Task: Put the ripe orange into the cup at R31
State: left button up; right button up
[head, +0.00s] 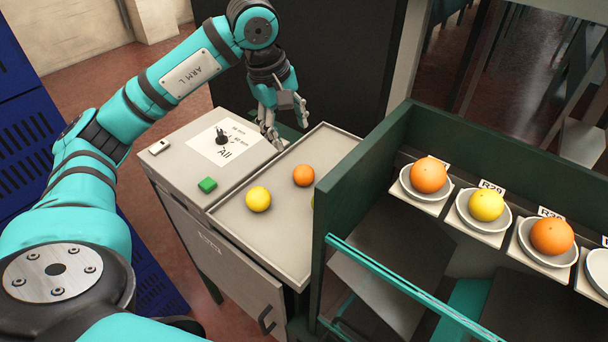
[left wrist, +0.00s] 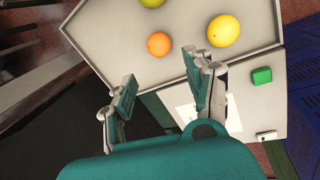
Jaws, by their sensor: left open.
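A ripe-looking orange fruit (head: 303,175) lies on the grey tray (head: 283,258) of the cabinet; it also shows in the left wrist view (left wrist: 159,44). My left gripper (head: 286,120) is open and empty, above the tray's far end and apart from the orange. Its spread fingers also show in the left wrist view (left wrist: 164,78), with the orange beyond them. A white cup (head: 597,272) at the head view's right edge is cut off; its visible part looks empty, and its label cannot be read. My right gripper is out of view.
A yellow fruit (head: 258,198) lies near the orange; another (head: 314,202) is mostly hidden by the green rack wall (head: 352,190). Rack cups hold an orange fruit (head: 428,175), a yellow one (head: 486,205) at R29, and another orange one (head: 552,236). A green button (head: 207,185) sits beside the tray.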

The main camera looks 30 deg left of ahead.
aim_at(302, 169)
pick_arm(q)
jog(key=p+x, duration=0.2)
jog(key=x, duration=0.8)
jog(key=shift+w, duration=0.1)
jog(key=p+x, duration=0.2)
jog(key=x, duration=0.3)
jog(key=shift+r+p, duration=0.1)
jog(key=shift+p, duration=0.2)
jog(key=shift+w+f, duration=0.1)
jog(key=shift+f, duration=0.15)
jog(key=c, duration=1)
jog(key=shift+o, duration=0.2)
jog(key=shift+r, duration=0.1)
jog(key=shift+r, duration=0.1)
